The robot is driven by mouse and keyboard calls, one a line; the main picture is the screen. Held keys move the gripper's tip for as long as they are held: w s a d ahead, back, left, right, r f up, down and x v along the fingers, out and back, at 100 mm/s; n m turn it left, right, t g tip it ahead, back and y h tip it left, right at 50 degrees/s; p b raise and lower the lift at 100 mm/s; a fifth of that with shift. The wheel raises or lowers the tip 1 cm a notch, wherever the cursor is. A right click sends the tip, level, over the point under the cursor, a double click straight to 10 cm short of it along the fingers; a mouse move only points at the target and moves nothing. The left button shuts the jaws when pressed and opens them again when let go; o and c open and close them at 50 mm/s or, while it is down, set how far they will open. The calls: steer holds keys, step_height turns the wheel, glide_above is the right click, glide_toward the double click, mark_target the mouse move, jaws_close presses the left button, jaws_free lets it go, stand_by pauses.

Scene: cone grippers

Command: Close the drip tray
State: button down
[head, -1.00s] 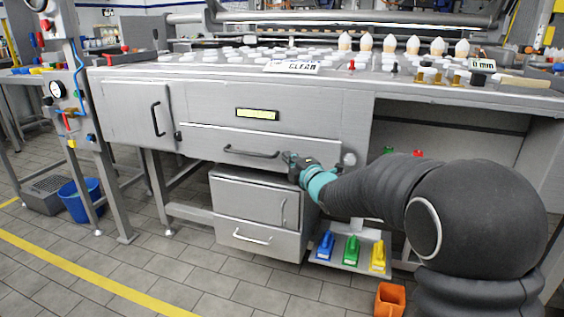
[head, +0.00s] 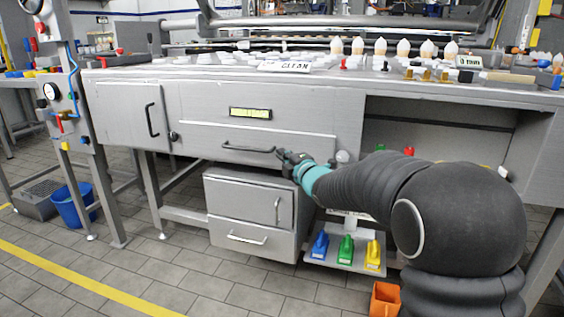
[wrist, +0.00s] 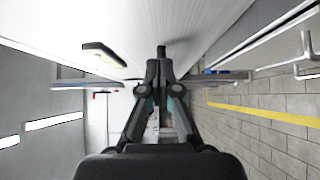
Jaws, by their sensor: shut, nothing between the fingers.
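The wide grey drawer front (head: 300,144), which I take to be the drip tray, is under the yellow display and has a dark bar handle (head: 248,149). A thin light strip shows along its top edge; how far it stands out is hard to tell. My gripper (head: 281,155) is shut and empty, at the right end of this handle, in front of the lower right part of the drawer front. Whether it touches is unclear. In the wrist view my gripper (wrist: 162,50) has its fingertips together before a pale panel.
A grey cabinet (head: 235,195) with door and drawer is just below. A shelf with blue, green and yellow scoops (head: 346,250) and an orange bin (head: 385,299) are lower right. A hinged door (head: 128,115) is to the left. The floor at front left is clear.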

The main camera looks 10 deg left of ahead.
steer(key=s+a+v, duration=0.1)
steer(key=v, duration=1)
steer(key=d+f+m+g+h, duration=0.3)
steer(key=d+f+m+h, duration=0.35)
steer(key=f+m, duration=0.3)
steer(key=s+d+f+m+g+h+p, duration=0.1)
steer(key=s+d+f+m+g+h, duration=0.25)
steer(key=s+d+m, duration=0.45)
steer(key=s+d+r+m+g+p, duration=0.2)
steer(key=s+d+m, duration=0.1)
steer(key=s, duration=0.8)
steer(key=s+d+r+m+g+p, duration=0.1)
steer(key=s+d+m+g+p, duration=0.15)
steer(key=s, duration=0.75)
steer(key=s+d+r+m+t+p, duration=0.1)
steer(key=s+r+m+p, duration=0.1)
steer(key=s+r, duration=0.4)
steer(key=shift+s+r+t+p, duration=0.4)
steer(key=shift+r+p, duration=0.1)
steer(key=shift+r, duration=0.4)
